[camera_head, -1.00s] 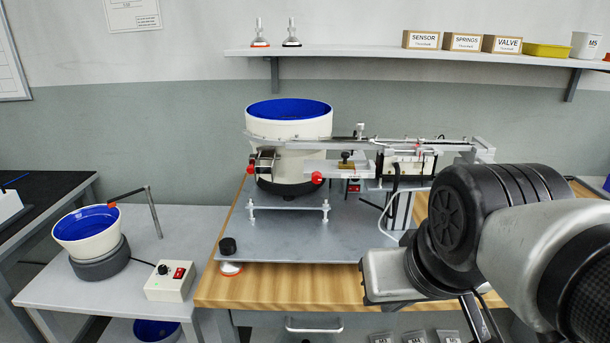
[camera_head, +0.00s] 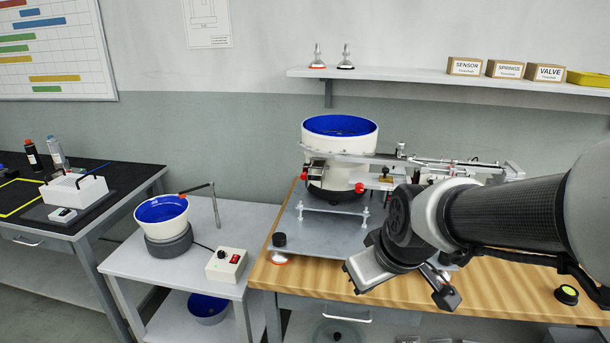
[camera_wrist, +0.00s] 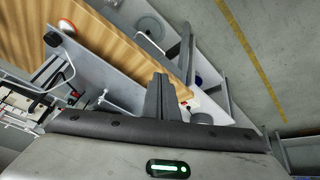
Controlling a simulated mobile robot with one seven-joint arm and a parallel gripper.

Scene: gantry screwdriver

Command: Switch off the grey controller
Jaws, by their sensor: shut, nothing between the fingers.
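The controller (camera_head: 226,264), a small pale grey-beige box with a black knob and a red rocker switch, sits on the grey side table in the head view. Which way the rocker is tipped is too small to tell. My gripper (camera_wrist: 159,80) has its dark fingers shut and empty in the wrist view. In the wrist view, a small pale shape with red beside the fingers looks like the controller (camera_wrist: 188,103), partly hidden.
A small blue-lined bowl feeder (camera_head: 162,222) and a bent rod (camera_head: 215,205) stand left of and behind the controller. A large bowl feeder (camera_head: 340,150) on a metal plate (camera_head: 300,236) stands on the wooden bench (camera_head: 500,292). A blue bowl (camera_head: 208,308) sits on the lower shelf.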

